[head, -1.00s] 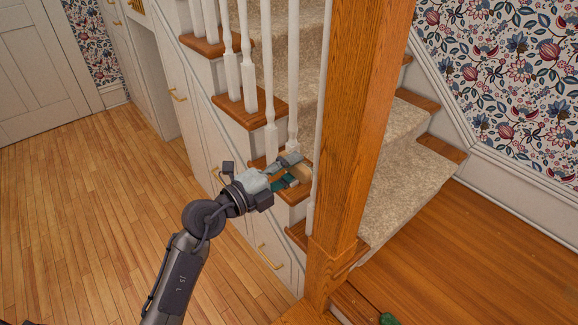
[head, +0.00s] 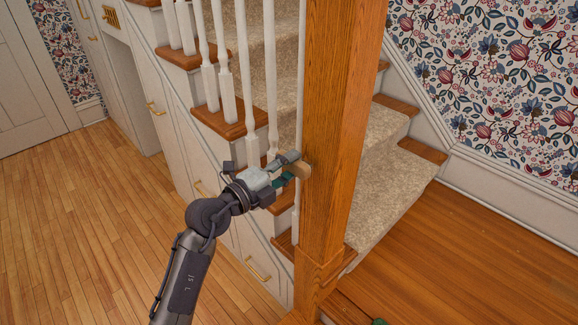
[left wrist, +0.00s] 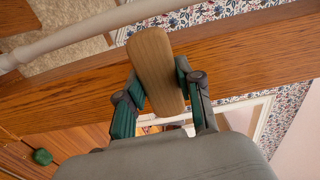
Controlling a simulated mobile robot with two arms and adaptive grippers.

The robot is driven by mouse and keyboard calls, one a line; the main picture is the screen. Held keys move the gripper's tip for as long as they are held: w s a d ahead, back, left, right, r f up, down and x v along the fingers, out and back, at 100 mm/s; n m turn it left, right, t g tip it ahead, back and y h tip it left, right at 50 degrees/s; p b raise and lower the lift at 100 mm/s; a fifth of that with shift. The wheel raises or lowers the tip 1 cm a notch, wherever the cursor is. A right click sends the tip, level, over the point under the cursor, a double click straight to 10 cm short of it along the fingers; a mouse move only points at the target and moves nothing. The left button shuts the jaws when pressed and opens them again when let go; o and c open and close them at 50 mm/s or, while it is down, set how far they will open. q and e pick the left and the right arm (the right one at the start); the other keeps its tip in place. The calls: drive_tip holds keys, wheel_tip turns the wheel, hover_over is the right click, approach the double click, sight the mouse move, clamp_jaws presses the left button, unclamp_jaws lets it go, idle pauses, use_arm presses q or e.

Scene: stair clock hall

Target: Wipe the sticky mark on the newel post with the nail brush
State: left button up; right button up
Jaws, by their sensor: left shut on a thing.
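The newel post (head: 334,130) is a square orange-brown wooden post standing upright at the foot of the stairs. My left gripper (head: 290,168) is shut on the nail brush (head: 301,170), which shows its tan wooden back. The brush is at the left face of the post, touching or very close to it. In the left wrist view the brush (left wrist: 155,65) is held between the two green-padded fingers, with the post (left wrist: 240,60) behind it. The bristles are hidden. I cannot make out the sticky mark. My right gripper is not in view.
White balusters (head: 245,80) and carpeted stairs (head: 390,165) stand behind the post. White cabinet fronts (head: 180,120) run along the stair side. A small green object (head: 380,321) lies low right of the post. The wood floor (head: 90,220) at left is clear.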

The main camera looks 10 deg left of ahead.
sight(302, 175)
use_arm(q)
drive_tip(key=shift+p+x, duration=0.4)
drive_tip(key=shift+x, duration=0.45)
drive_tip(key=d+p, duration=0.1)
drive_tip(key=s+d+p, duration=0.1)
drive_tip(key=shift+s+r+p, duration=0.15)
drive_tip(key=shift+r+p, duration=0.05)
drive_tip(key=shift+p, duration=0.1)
drive_tip(key=shift+s+d+f+p, duration=0.15)
drive_tip(key=shift+s+d+p, duration=0.4)
drive_tip(key=shift+d+p, duration=0.1)
drive_tip(key=shift+w+p, duration=0.15)
drive_tip(key=shift+p, duration=0.2)
drive_tip(key=shift+w+a, duration=0.55)
drive_tip(key=shift+a, duration=0.3)
drive_tip(key=shift+w+a, duration=0.6)
drive_tip(key=shift+a, duration=0.2)
drive_tip(key=shift+p+v, duration=0.7)
drive_tip(key=shift+v, duration=0.05)
drive_tip(key=shift+p+v, duration=0.65)
drive_tip(key=shift+v, duration=1.5)
